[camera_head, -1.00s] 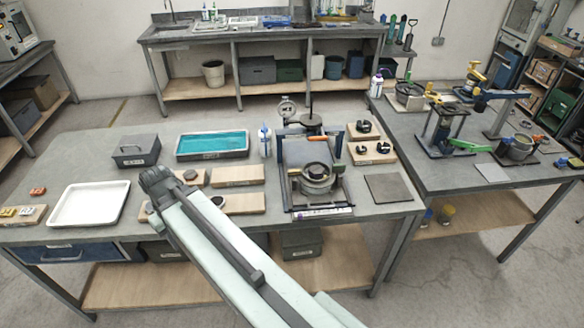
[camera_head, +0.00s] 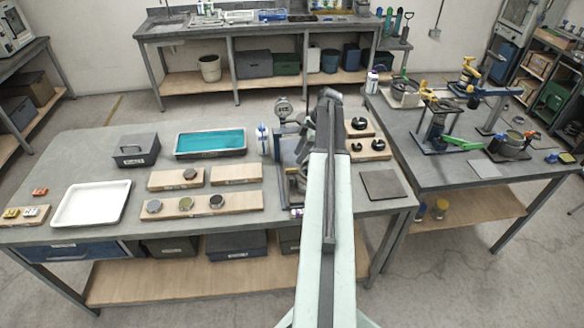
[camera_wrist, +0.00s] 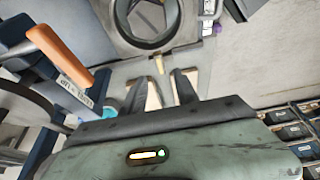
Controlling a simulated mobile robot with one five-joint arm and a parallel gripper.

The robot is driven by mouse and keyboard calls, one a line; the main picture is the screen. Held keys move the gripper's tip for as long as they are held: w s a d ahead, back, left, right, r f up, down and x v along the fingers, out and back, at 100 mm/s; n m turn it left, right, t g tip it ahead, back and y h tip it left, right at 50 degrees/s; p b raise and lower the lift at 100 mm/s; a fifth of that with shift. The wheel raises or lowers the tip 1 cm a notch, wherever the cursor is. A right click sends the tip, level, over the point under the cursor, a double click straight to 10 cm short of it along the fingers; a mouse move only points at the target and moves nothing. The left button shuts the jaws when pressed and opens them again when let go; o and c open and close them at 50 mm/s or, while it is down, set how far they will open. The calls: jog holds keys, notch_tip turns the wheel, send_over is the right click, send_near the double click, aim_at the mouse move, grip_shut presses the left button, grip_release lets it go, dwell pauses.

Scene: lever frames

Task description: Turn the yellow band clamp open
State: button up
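In the wrist view, a dark round ring (camera_wrist: 146,22) around an open vessel is at the top. A small yellowish tab (camera_wrist: 159,64) juts from its near side; I take it for the yellow band clamp's lever, but the band itself is not clear. My gripper (camera_wrist: 167,86) is open, its two fingers apart and pointing at the tab, with nothing seen between them. I cannot tell if a finger touches the tab. In the head view, my arm covers the vessel and the gripper; part of the fixture frame (camera_head: 283,150) shows left of it.
An orange handle (camera_wrist: 58,45) with a labelled lid lever stands close to the left of my fingers. In the head view, a white bottle (camera_head: 262,139) and a dial gauge (camera_head: 283,110) are beside the fixture. A dark flat plate (camera_head: 383,185) lies to the right.

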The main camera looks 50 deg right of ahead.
aim_at(292, 169)
jog(key=b+x, duration=0.6)
jog(key=x, duration=0.1)
jog(key=shift+f, duration=0.35)
jog(key=shift+r, duration=0.15)
grip_shut()
